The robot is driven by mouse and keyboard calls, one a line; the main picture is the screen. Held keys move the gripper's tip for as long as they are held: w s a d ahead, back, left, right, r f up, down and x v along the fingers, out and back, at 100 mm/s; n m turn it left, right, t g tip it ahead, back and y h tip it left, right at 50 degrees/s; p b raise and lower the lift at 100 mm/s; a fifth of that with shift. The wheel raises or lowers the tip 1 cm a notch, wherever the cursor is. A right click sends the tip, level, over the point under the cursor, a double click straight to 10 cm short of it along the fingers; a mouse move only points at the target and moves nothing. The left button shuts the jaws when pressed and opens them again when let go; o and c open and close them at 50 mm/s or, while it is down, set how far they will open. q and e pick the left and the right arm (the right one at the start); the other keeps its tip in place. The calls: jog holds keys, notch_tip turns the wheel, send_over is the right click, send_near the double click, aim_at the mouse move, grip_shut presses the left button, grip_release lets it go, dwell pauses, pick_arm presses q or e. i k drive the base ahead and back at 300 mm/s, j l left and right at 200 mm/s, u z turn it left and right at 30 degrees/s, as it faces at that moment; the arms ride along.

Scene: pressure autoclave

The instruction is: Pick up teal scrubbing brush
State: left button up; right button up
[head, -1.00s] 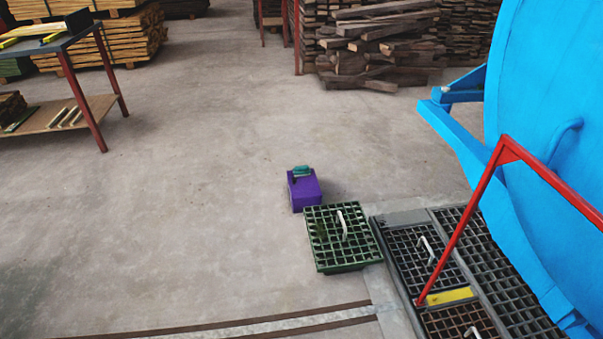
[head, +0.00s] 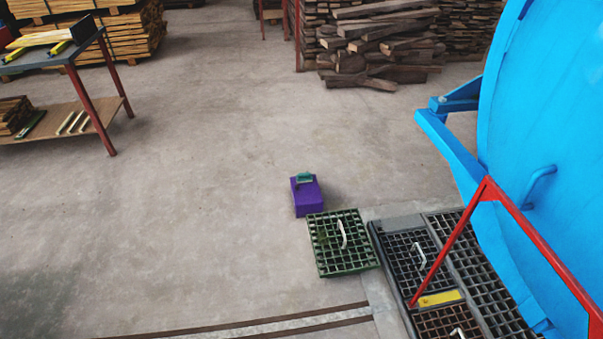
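The teal scrubbing brush (head: 304,178) is small in the head view, a little right of the middle. It rests on top of a purple box (head: 307,198) that stands on the concrete floor. Neither of my grippers shows in the head view, and nothing is seen touching the brush.
A green grate with a white handle (head: 341,243) lies just in front of the box. Dark floor grates (head: 411,252), a red bar (head: 455,232) and a large blue autoclave door (head: 540,130) fill the right. A workbench (head: 70,50) stands at left. Open floor lies between.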

aim_at(303, 177)
jog(key=i+j, duration=1.6)
